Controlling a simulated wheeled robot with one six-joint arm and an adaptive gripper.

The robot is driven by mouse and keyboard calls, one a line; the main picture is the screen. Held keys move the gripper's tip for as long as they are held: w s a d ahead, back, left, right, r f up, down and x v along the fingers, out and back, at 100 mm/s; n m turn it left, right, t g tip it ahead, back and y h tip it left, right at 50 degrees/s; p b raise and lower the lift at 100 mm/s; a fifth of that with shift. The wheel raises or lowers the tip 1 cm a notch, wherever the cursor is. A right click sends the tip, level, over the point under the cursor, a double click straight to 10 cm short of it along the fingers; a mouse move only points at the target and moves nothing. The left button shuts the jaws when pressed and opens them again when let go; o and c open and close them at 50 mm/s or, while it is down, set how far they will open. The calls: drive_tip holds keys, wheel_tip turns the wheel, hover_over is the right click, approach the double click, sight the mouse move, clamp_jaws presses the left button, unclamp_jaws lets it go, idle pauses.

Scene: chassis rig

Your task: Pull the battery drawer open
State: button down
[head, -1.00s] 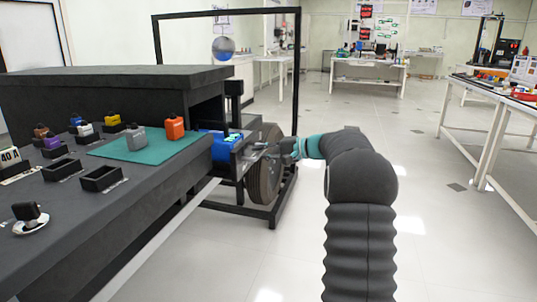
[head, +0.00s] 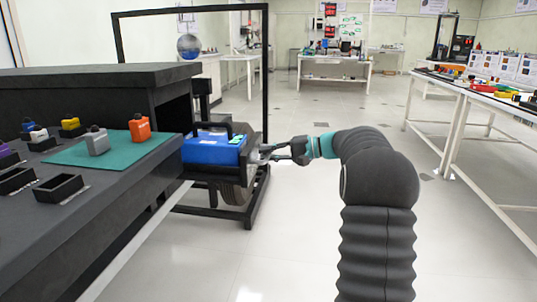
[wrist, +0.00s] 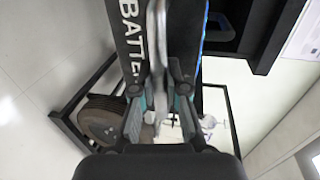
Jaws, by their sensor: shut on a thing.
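The battery drawer (wrist: 132,38) has a dark front with white lettering that reads "BATTE", the rest hidden. In the head view a blue battery (head: 213,148) with a black carrying handle sits in the drawer, which stands out from the chassis side. My gripper (head: 270,152) is at the drawer's front, to the right of the battery. In the wrist view my gripper (wrist: 160,92) is shut on the grey drawer handle (wrist: 157,45), a bar running up between the fingers.
A black wheel (head: 236,190) and black frame (head: 262,80) stand below and behind the drawer. The dark bench top carries a green mat (head: 90,152) with grey and orange blocks. The floor to the right is clear up to a white table (head: 455,115).

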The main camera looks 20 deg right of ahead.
drive_tip(key=shift+d, duration=0.1)
drive_tip(key=c, duration=1.2)
unclamp_jaws()
drive_tip(key=v, duration=1.2)
